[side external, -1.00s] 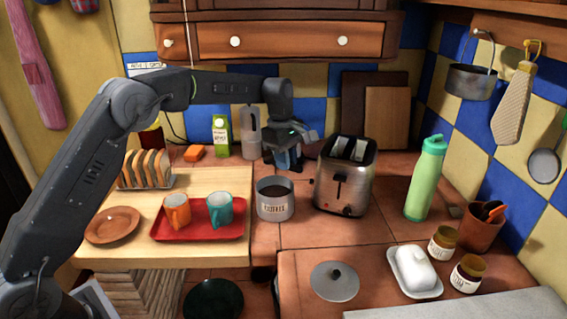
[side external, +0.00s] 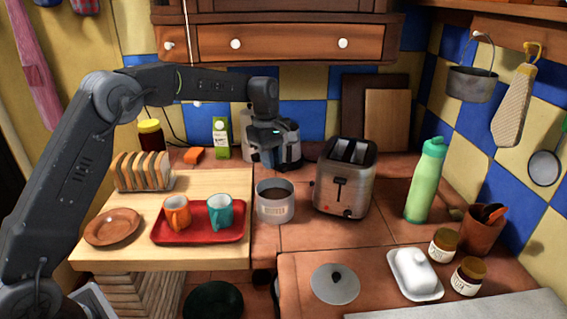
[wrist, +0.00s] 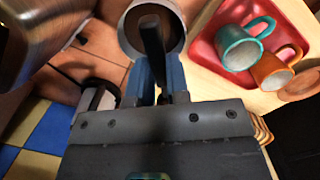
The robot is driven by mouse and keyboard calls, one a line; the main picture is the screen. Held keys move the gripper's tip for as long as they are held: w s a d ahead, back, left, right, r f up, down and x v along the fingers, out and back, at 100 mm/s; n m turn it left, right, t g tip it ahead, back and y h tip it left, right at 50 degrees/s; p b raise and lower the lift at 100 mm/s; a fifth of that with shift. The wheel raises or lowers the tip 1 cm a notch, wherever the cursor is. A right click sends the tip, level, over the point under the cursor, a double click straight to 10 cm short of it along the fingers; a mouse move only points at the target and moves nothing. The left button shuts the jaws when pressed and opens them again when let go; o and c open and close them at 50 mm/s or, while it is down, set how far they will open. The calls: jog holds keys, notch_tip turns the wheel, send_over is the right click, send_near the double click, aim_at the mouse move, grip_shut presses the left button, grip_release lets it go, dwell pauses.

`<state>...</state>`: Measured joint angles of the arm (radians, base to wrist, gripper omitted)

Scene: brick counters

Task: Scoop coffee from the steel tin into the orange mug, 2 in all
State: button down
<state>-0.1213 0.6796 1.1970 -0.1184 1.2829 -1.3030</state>
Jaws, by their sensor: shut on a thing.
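The steel tin (side external: 275,206) stands open on the tiled counter with dark coffee inside; it also shows at the top of the wrist view (wrist: 178,38). The orange mug (side external: 176,213) stands upright on a red tray left of the tin; in the wrist view (wrist: 272,72) it is at upper right. My gripper (wrist: 157,78) is shut on the dark handle of a scoop (wrist: 152,40), which overlaps the tin in the wrist view. In the side view my gripper (side external: 270,152) is behind and above the tin. The scoop's bowl is hidden, so I cannot tell its contents.
A teal mug (side external: 221,212) shares the red tray (side external: 200,239) with the orange one. A toaster (side external: 345,180) stands close to the tin's right. A toast rack (side external: 145,172) and a plate (side external: 113,227) are at left. A lid (side external: 334,285) lies in front.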

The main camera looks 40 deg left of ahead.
jog(key=s+a+r+m, duration=0.1)
jog(key=s+a+m, duration=0.4)
jog(key=s+a, duration=0.6)
jog(key=s+a+f+m+y, duration=0.15)
jog(key=s+m, duration=0.45)
jog(key=s, duration=0.9)
notch_tip(320, 180, down, 5)
jog(key=w+d+g+y, duration=0.1)
jog(key=d+g+y, duration=0.1)
jog(key=g+y, duration=0.9)
notch_tip(320, 180, up, 6)
jog(key=a+t+h, duration=0.2)
jog(key=t+h, duration=0.8)
jog(key=h, duration=0.1)
jog(key=shift+s, duration=0.25)
